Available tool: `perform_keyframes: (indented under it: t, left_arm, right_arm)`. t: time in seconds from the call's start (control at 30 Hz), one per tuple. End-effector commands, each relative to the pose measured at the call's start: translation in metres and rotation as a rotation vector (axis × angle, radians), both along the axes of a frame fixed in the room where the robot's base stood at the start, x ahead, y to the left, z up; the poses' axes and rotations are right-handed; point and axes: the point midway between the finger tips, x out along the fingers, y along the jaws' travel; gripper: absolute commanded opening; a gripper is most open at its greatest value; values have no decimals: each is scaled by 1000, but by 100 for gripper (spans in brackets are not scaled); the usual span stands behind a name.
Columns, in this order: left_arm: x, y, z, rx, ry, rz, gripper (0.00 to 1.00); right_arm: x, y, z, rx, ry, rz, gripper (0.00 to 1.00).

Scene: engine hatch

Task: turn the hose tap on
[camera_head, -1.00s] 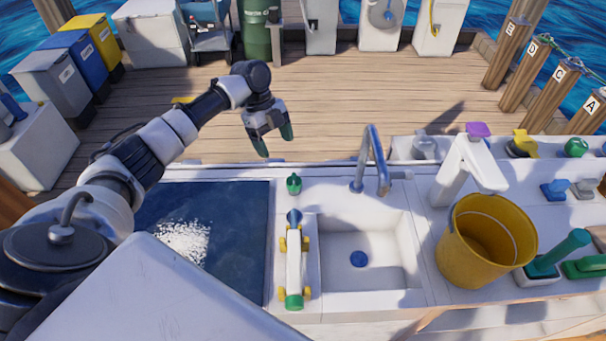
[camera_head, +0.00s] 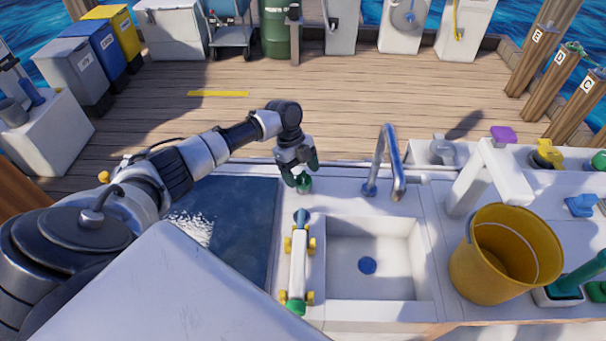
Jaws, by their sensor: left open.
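My left gripper (camera_head: 301,171) is open over the back edge of the white counter. Its dark green-tipped fingers are over a small green knob-like fitting (camera_head: 304,185), which stands behind the white tool. The gripper partly hides it, and I cannot tell whether the fingers touch it. I cannot tell for certain which fitting is the hose tap. My right gripper is not in view.
The sink (camera_head: 375,258) has a curved metal faucet (camera_head: 390,160) behind it. A yellow-handled fitting (camera_head: 548,153) is further right.

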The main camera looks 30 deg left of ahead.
Motion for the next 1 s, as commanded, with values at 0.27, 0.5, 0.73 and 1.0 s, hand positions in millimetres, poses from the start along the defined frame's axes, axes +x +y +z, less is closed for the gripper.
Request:
perform_keyframes:
  t: [0.27, 0.5, 0.73, 1.0]
  left_arm:
    - [-2, -6, -16, 1, 1, 0, 74]
    - [-2, -6, -16, 1, 0, 0, 69]
    - [-2, -6, -16, 1, 0, 0, 34]
    - [-2, -6, -15, 1, 0, 17, 26]
  right_arm:
    - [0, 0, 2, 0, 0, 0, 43]
    - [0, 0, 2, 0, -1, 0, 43]
    - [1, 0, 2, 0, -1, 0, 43]
    - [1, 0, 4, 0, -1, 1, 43]
